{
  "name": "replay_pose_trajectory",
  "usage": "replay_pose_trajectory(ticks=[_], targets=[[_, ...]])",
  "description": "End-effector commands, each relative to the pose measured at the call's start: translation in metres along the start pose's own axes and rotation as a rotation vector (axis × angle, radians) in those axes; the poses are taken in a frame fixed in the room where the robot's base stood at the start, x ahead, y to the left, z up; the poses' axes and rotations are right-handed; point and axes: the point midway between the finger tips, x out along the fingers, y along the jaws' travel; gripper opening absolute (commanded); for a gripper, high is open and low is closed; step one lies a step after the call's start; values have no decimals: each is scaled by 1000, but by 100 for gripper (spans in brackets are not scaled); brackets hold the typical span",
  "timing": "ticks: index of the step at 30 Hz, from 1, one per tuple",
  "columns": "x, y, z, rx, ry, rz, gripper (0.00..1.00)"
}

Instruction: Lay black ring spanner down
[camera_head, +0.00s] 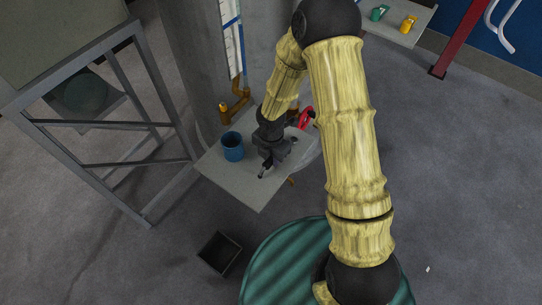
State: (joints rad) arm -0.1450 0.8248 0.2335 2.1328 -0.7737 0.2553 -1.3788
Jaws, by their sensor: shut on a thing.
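My gripper (268,162) is over the small grey table (250,192), pointing down close to its top. It is shut on a small dark thing (262,173), which seems to be the black ring spanner. Only a short part of it shows below the jaws; the rest is hidden by the gripper. I cannot tell whether it touches the table top.
A blue cup (232,147) stands left of my gripper on the table. A red object (305,118) is behind it to the right. The table's front part is bare. A metal frame (120,130) stands left; a dark open box (219,252) is on the floor.

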Motion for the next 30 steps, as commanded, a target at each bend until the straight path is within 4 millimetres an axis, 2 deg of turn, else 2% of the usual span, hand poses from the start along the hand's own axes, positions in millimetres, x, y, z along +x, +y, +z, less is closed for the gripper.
replay_pose_trajectory(ticks=[8, 9, 12, 18, 20, 21, 30], targets=[[3, 0, 0, 0, 0, 0, 0], [2, 0, 0, 0, 0, 0, 32], [2, 0, 0, 0, 0, 0, 50], [2, 0, 0, 0, 0, 0, 50], [2, 0, 0, 0, 0, 0, 62], [2, 0, 0, 0, 0, 0, 64], [1, 0, 0, 0, 0, 0, 64]])
